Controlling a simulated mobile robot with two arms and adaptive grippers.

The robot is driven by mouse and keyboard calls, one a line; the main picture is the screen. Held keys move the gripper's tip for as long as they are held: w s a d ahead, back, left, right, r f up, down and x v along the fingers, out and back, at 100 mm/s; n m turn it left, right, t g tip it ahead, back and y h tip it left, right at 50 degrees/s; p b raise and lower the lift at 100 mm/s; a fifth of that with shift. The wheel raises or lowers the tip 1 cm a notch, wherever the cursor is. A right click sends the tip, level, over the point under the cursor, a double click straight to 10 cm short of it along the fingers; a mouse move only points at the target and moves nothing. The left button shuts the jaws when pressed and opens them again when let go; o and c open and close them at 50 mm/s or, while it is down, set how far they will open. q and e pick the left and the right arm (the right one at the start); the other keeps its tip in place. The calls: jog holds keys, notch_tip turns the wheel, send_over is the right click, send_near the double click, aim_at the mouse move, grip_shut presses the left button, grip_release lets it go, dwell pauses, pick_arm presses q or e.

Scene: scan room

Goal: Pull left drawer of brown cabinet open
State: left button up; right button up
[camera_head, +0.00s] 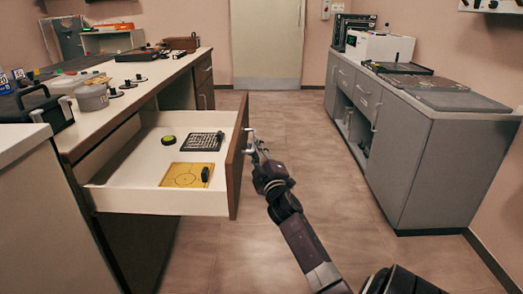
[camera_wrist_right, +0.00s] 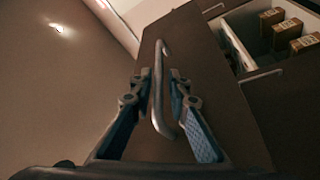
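The brown cabinet (camera_head: 128,130) stands at the left in the head view. One of its drawers stands pulled well out, with a brown front (camera_head: 236,160) and a white inside (camera_head: 138,200). A metal bar handle (camera_head: 249,141) is on that front; it also shows in the right wrist view (camera_wrist_right: 158,88). My right gripper (camera_head: 258,150) is at the handle. In the right wrist view, the fingers of my right gripper (camera_wrist_right: 161,80) stand apart on either side of the handle, with small gaps visible. My left gripper is in neither view.
The drawer holds a yellow board (camera_head: 180,175), a black grid (camera_head: 203,142) and a small round item (camera_head: 168,140). A grey cabinet (camera_head: 430,150) stands at the right. The floor (camera_head: 300,125) between is clear. Boxes (camera_wrist_right: 285,33) sit in a compartment in the wrist view.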

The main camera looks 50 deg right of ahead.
jog(key=v, duration=1)
jog(key=shift+d, duration=0.1)
